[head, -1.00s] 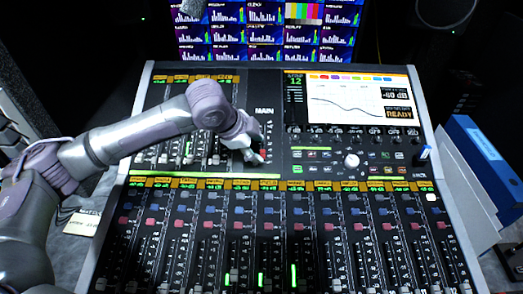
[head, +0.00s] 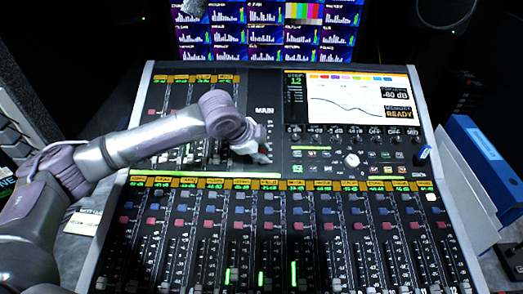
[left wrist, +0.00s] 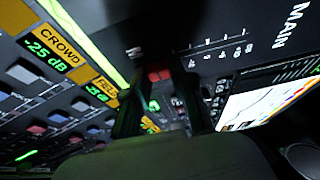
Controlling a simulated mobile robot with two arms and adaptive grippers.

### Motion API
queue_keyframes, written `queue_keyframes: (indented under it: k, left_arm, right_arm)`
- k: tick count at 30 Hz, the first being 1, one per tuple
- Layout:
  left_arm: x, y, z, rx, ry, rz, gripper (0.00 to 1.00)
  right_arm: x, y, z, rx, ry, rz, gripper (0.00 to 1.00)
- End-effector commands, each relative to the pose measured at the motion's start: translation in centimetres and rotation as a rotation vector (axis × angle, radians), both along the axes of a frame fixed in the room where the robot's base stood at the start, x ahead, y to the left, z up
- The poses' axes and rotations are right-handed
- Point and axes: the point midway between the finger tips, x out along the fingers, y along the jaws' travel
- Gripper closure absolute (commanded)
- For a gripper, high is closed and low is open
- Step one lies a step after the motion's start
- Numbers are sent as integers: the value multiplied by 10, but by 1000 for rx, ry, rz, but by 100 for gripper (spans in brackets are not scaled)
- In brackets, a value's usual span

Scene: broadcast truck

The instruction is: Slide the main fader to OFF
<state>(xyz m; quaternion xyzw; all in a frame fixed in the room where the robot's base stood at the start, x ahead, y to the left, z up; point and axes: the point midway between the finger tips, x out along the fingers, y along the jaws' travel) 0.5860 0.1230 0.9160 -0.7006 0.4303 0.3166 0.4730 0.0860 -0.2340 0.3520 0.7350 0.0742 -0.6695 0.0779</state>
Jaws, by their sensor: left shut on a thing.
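The main fader has a red cap (left wrist: 160,75), seen in the left wrist view between the two dark fingers of my left gripper (left wrist: 162,98). In the head view my left gripper (head: 259,156) is at the lower end of the main fader's strip, below the MAIN label (head: 265,111). It is shut on the fader cap, which it mostly hides in the head view. My right gripper is in neither view.
The mixing console (head: 142,120) carries a row of channel faders below my arm and knobs under the display. A wall of monitors (head: 265,35) stands behind. A small tag (head: 82,222) lies at the left.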

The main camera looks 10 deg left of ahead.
Motion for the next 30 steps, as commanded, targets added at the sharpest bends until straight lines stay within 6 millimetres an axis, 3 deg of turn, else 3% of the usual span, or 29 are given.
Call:
queue_keyframes:
  k: [7, 14, 21, 22, 24, 27, 30]
  left_arm:
    - [-1, 0, 0, 0, 0, 0, 100]
    - [-20, -3, -5, 0, 3, 0, 100]
    - [-21, -4, -10, 0, 5, -1, 100]
    - [-21, -4, -10, 0, 5, -1, 74]
    - [-22, -4, -11, 1, 6, -2, 62]
    - [-21, -4, -10, 1, 5, -1, 50]
    - [-21, -4, -10, 1, 3, -1, 50]
  right_arm:
    - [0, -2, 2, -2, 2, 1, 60]
    - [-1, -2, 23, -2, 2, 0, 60]
    - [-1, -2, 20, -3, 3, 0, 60]
    - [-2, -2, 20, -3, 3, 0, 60]
    - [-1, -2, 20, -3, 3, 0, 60]
    - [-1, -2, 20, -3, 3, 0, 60]
    - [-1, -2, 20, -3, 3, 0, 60]
